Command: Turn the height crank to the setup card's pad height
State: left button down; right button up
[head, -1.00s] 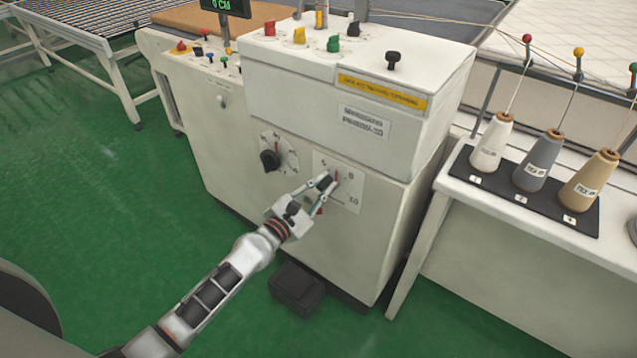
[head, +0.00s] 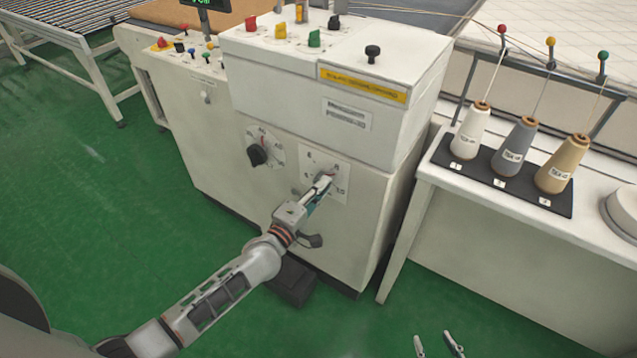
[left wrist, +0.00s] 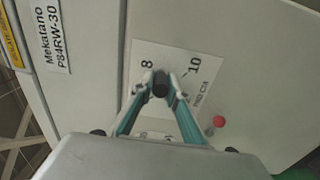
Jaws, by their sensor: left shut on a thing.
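The height crank's dark round knob (left wrist: 160,88) stands in front of a white scale plate (head: 326,160) on the machine's front. The plate (left wrist: 150,55) carries the numbers 8 and 10 and pad lettering in the left wrist view. My left gripper (head: 325,180) is shut on the knob; its fingers (left wrist: 160,84) lie on both sides of it. The fingers cover part of the scale, so I cannot read the setting. My right gripper (head: 436,345) shows only two separated fingertips at the bottom edge, open and empty. I cannot make out a setup card.
A second black dial (head: 257,154) sits left of the plate. Coloured knobs (head: 314,38) top the machine. A small display (head: 208,3) is cut off at the top. Thread cones (head: 515,147) stand on the right table. A red ball (left wrist: 219,121) is beside the plate. Green floor (head: 120,210) is clear.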

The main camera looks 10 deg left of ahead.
pick_arm(q)
jog(key=m, duration=0.1)
jog(key=f+m, duration=0.1)
jog(key=m, duration=0.1)
jog(key=shift+s+d+f+m, duration=0.15)
jog(key=shift+d+f+m, duration=0.1)
jog(key=shift+d+m, duration=0.1)
jog(key=shift+a+f+m, duration=0.1)
jog(key=shift+f+m, duration=0.5)
jog(key=shift+m, duration=0.85)
jog(key=shift+a+f+m, duration=0.1)
jog(key=shift+f+m, duration=0.55)
jog(key=shift+m, duration=0.8)
jog(key=shift+f+m, duration=0.6)
jog(key=shift+m, duration=0.85)
jog(key=c, duration=2)
grip_release()
jog(key=shift+a, duration=0.1)
jog(key=shift+o, duration=0.2)
